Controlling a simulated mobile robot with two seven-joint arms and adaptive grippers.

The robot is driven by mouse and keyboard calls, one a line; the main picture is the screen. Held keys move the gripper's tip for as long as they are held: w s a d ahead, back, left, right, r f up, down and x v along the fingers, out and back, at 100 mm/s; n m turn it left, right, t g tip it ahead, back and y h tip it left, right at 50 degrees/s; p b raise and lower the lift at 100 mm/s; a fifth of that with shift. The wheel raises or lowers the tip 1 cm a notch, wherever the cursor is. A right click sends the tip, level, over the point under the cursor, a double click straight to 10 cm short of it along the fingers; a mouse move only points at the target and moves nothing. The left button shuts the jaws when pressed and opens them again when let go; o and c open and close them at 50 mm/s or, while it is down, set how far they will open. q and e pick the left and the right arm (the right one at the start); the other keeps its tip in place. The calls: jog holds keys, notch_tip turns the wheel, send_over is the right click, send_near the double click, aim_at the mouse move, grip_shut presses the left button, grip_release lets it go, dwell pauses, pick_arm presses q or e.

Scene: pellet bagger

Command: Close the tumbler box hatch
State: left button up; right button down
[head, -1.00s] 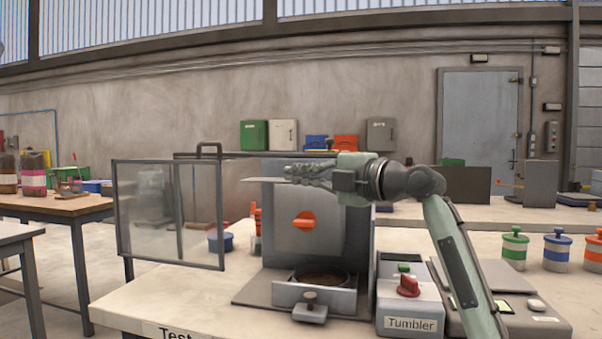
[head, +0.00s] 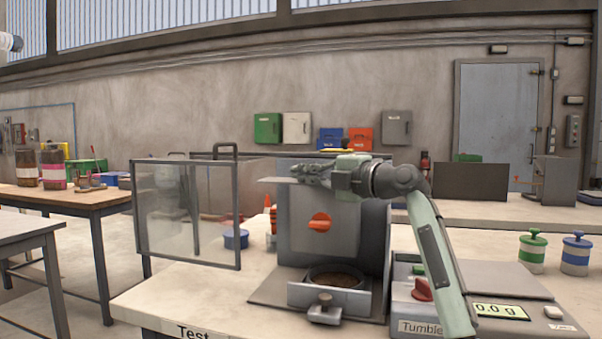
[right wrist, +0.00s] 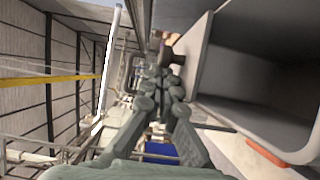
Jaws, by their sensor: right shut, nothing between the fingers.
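The tumbler box (head: 345,225) is a grey box on the near table, with an orange knob (head: 319,222) inside on its back panel. Its front is open. The hatch (head: 185,215), a clear panel in a dark grey frame, stands swung out to the left of the box. My right gripper (head: 300,176) is shut and empty, pointing left in front of the box's upper part, apart from the hatch. In the right wrist view its closed fingers (right wrist: 168,72) lie beside grey box walls (right wrist: 250,65). My left gripper is not in view.
A round dish of brown material (head: 337,279) sits low at the box front, behind a small clamp knob (head: 325,310). The Tumbler control unit (head: 408,300) and a scale (head: 500,311) stand right. A blue tub (head: 236,239) is behind the hatch.

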jog(key=shift+d, duration=0.1)
pick_arm(q)
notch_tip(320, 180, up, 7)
jog(key=b, duration=0.3)
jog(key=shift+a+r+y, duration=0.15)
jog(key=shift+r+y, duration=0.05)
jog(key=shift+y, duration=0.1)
pick_arm(e)
jog(key=s+d, duration=0.2)
jog(key=d, duration=0.6)
jog(key=shift+s, duration=0.3)
jog(key=shift+a, duration=0.1)
